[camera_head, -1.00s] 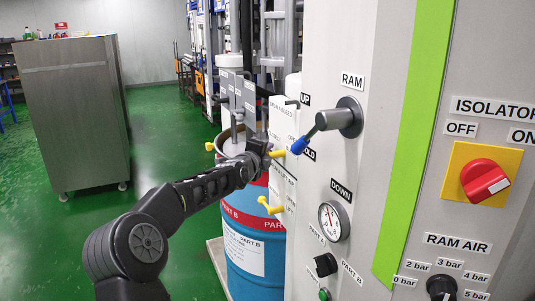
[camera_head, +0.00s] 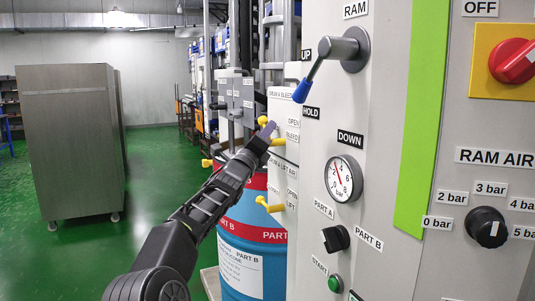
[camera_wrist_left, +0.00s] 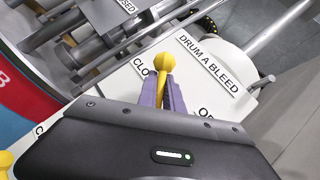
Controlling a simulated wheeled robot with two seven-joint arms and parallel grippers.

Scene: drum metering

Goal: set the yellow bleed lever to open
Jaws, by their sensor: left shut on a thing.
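The yellow bleed lever (camera_wrist_left: 165,61) shows in the left wrist view as a yellow ball with a short stem, below the DRUM A BLEED label (camera_wrist_left: 211,62). My left gripper (camera_wrist_left: 165,88) has its purple fingers shut on the stem, with the ball sticking out beyond them. A partly hidden CLOSED label (camera_wrist_left: 145,68) lies by the lever, and a partly hidden OPEN label (camera_wrist_left: 207,113) lies nearer my palm. In the head view my left gripper (camera_head: 267,131) is at the panel edge, with yellow parts of the lever (camera_head: 263,121) beside it. My right gripper is not in view.
A second yellow lever (camera_head: 270,205) is on the same panel just below. The blue-handled RAM lever (camera_head: 303,90), pressure gauge (camera_head: 343,178) and black PART knob (camera_head: 336,239) are on the cabinet face to the right. A blue drum (camera_head: 240,265) stands behind my arm.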

